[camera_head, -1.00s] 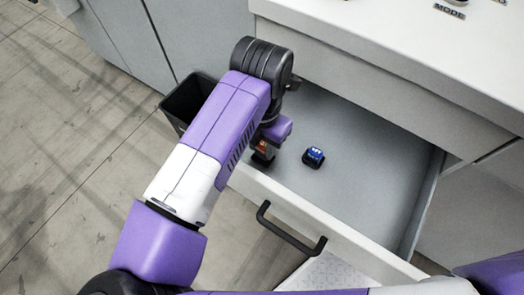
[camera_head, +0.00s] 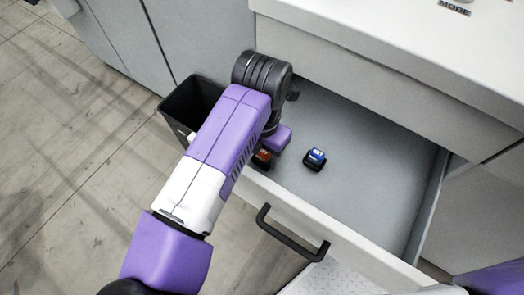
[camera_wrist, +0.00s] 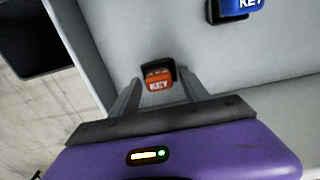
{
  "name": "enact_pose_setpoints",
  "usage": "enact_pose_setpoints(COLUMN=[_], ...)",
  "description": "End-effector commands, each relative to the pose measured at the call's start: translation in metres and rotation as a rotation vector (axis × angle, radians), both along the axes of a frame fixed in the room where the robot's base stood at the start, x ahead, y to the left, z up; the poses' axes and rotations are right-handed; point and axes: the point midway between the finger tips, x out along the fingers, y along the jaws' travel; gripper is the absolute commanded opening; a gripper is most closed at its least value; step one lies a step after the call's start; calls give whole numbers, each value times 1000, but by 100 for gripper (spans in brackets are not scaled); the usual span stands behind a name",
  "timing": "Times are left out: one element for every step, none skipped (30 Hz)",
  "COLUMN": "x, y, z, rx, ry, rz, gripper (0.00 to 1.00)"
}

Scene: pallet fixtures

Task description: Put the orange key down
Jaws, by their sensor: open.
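The orange key (camera_wrist: 158,80) shows in the wrist view between my two gripper fingers, with its label facing the camera and a dark part around it. In the head view the orange key (camera_head: 262,157) is partly hidden by my arm, at the left end of the open drawer (camera_head: 370,195). My gripper (camera_wrist: 160,90) is open, with a finger on either side of the key. Whether the key rests on the drawer floor is hard to tell.
A blue key (camera_head: 315,158) sits in the drawer to the right of my gripper; it also shows in the wrist view (camera_wrist: 236,9). A black bin (camera_head: 190,105) stands left of the drawer. The drawer's right half is clear. Its handle (camera_head: 290,235) faces front.

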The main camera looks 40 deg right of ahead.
Motion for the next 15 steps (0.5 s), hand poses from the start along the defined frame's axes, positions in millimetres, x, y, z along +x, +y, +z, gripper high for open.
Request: enact_pose_setpoints(x=[0, 0, 0, 0, 0, 0, 1, 1, 1, 1, 1, 1, 1, 1, 1], y=[0, 0, 0, 0, 0, 0, 0, 0, 0, 0, 0, 1, 1, 1, 0], z=[0, 1, 2, 3, 4, 7, 10, 15, 22, 28, 34, 43, 49, 56, 64], rx=[0, 0, 0, -1, -1, -1, 0, 1, 0, 1, 2, 2, 2, 2, 2], ry=[0, 0, 0, 1, 1, 0, -2, -2, -4, -4, -3, -3, -4, -3, -4], rz=[0, 0, 0, 0, 0, 0, -1, -1, -2, -3, -3, -2, -2, -3, -3], gripper=[54, 54, 54, 54, 54, 54, 54, 54, 54, 54, 54, 54, 54, 54, 54])
